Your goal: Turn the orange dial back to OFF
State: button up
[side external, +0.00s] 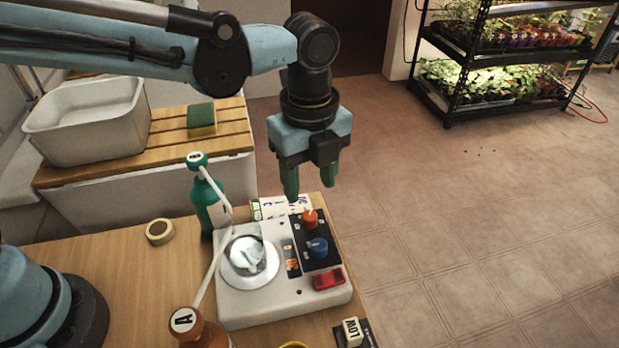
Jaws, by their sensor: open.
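The orange dial (310,218) sits on the black panel of a white bench device (258,307), near the panel's back edge. It has a pale pointer line, but its setting is too small to read. A blue dial (317,247) is just in front of it. My gripper (310,192) points down with its green fingers apart and nothing between them. It is above and behind the orange dial in the picture, and does not appear to touch it.
A green bottle (207,207) and an orange bottle (200,333) with tubes stand left of the device. A red switch (327,279) is at the panel's front. Tape (159,232) lies on the table. A LOW block (352,330) is at front right.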

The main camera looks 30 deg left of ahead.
aim_at(309, 215)
notch_tip(309, 215, down, 8)
jog(key=shift+r, duration=0.25)
jog(key=shift+c, duration=0.3)
grip_shut()
